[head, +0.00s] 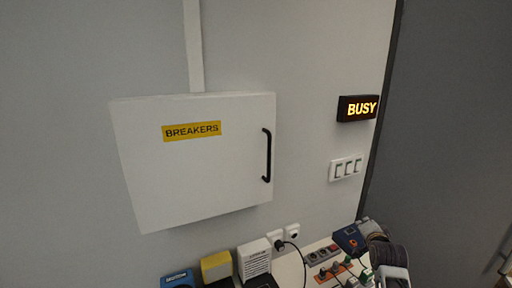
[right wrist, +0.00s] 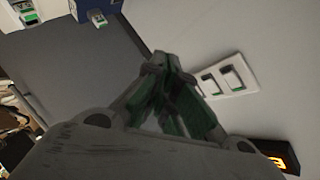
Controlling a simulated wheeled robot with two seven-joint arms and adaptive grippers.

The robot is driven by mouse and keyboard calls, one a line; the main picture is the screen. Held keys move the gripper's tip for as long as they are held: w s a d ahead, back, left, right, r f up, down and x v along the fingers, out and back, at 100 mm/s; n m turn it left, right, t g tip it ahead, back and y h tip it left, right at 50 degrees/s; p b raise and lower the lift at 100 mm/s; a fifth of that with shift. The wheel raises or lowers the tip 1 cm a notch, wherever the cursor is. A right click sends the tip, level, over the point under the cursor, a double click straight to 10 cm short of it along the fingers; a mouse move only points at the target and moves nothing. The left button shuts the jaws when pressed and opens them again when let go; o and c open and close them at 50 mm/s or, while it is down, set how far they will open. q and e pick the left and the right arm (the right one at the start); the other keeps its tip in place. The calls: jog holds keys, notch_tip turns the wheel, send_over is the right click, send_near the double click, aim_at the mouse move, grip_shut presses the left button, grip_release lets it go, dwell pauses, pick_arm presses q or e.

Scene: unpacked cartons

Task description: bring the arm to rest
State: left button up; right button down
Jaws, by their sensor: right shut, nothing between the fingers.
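My right arm comes in at the bottom right of the head view, its dark wrist above the white gripper body. My right gripper (head: 362,278) is only partly in that frame, low in front of the wall and close to the tabletop things. In the right wrist view my right gripper (right wrist: 165,65) shows its grey and green fingers brought together at the tips, with nothing held. My left gripper is in neither view.
A white breaker cabinet (head: 195,175) is closed on the wall. A lit BUSY sign (head: 358,108) and a switch panel (head: 346,168) are to its right. Wall sockets (head: 284,237), a blue device (head: 350,239), a yellow-topped box (head: 216,267) and a white-topped box (head: 255,258) lie below.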

jog(key=s+a+f+n+g+y, duration=0.1)
jog(key=s+a+f+n+g, duration=0.35)
jog(key=s, duration=0.75)
jog(key=s+a+f+n+g+y, duration=0.2)
jog(key=s+a+f+n, duration=0.45)
jog(key=s, duration=0.45)
jog(key=s+a+f+n+g+y, duration=0.1)
jog(key=s+a+f+n+g, duration=0.4)
jog(key=s, duration=0.7)
notch_tip(320, 180, down, 33)
jog(key=s, duration=0.3)
jog(key=s+d+f+g, duration=0.1)
jog(key=s+d+f, duration=0.2)
jog(key=s+f, duration=1.7)
jog(key=shift+s+d+f, duration=0.15)
jog(key=shift+s+f, duration=0.15)
jog(key=shift+s, duration=0.75)
